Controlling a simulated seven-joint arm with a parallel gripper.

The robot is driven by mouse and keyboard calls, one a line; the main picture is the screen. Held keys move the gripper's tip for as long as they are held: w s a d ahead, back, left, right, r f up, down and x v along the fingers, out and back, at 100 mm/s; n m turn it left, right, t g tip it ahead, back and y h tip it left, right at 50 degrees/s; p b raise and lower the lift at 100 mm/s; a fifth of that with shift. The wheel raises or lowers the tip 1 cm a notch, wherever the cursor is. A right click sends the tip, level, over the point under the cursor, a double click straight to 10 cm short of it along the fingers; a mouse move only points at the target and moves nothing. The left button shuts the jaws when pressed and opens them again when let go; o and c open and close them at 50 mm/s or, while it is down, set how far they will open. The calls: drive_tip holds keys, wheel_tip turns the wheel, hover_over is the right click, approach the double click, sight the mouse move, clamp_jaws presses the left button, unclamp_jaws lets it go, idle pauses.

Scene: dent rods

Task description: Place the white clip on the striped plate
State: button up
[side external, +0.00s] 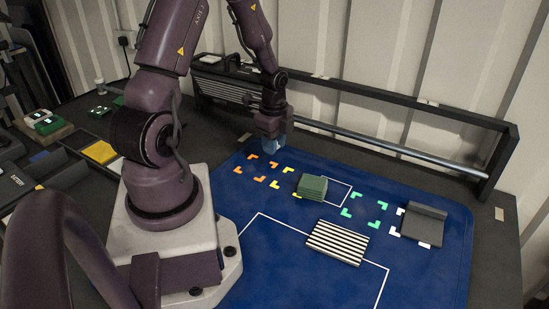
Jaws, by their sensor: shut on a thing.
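My gripper (270,142) is at the back left of the blue mat, pointing down, above or near the orange corner marks. It is shut on a small pale bluish-white piece (277,146), which I take to be the white clip; its shape is too small and too covered to make out. The striped plate (337,243) has black and white stripes and lies flat near the front middle of the mat, with nothing on it. My gripper is well behind it and to its left.
A green block (312,187) sits between my gripper and the striped plate. A dark grey angled block (424,224) stands at the right among white corner marks. A dark rail frame (400,146) runs along the back. The blue mat (290,270) is clear in front.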

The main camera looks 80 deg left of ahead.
drive_tip(key=w+d+r+m, duration=0.1)
drive_tip(key=w+d+r, duration=0.1)
drive_tip(key=d, duration=0.1)
drive_tip(key=m, duration=0.7)
hover_over(339, 242)
drive_tip(key=f, duration=0.1)
drive_tip(key=shift+f, duration=4)
drive_tip(key=shift+f, duration=0.15)
drive_tip(key=o, duration=0.9)
